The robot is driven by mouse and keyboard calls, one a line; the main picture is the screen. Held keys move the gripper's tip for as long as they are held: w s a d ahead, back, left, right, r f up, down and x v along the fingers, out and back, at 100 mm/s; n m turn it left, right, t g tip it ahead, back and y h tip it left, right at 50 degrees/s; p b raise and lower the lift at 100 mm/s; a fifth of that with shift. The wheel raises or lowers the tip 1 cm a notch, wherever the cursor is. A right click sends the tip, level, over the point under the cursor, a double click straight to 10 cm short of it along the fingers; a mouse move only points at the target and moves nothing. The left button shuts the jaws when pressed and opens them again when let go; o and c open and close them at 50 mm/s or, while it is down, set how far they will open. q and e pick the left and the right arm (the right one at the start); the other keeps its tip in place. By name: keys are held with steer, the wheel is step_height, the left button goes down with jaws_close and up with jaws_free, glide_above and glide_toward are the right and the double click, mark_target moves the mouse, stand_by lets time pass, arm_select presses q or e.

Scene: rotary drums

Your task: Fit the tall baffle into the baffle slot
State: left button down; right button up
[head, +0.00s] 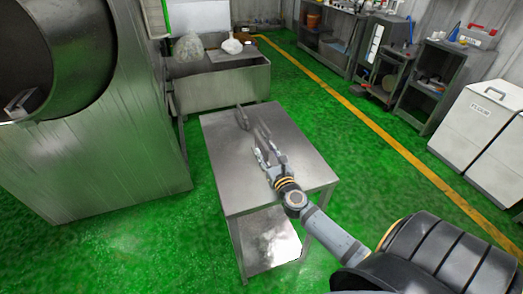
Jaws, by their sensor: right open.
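Two dark grey, narrow pieces lie on the steel table. The one nearer my right gripper, a grey piece (263,131), looks longer and may be the tall baffle. A shorter grey piece (242,118) is beyond it to the left. My right gripper (269,156) is open over the table, fingers pointing at the near piece's close end. Whether they touch it I cannot tell. The large steel drum (95,50) is at the far left, with a light metal piece (22,104) inside its mouth. I cannot make out the baffle slot. My left gripper is not in view.
The steel table (228,168) has bare top around the pieces and a lower shelf. A steel bin (222,89) with sacks stands behind it. Shelves (330,38) and white flour bins (476,115) line the right. Green floor is clear between table and drum.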

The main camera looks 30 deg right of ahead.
mark_target(262, 144)
steer(key=x, duration=0.5)
steer(key=shift+w+a+p, duration=0.1)
steer(key=shift+w+p, duration=0.05)
steer(key=shift+p, duration=0.2)
steer(key=shift+r, duration=0.1)
steer(key=shift+c, duration=1.3)
jaws_close()
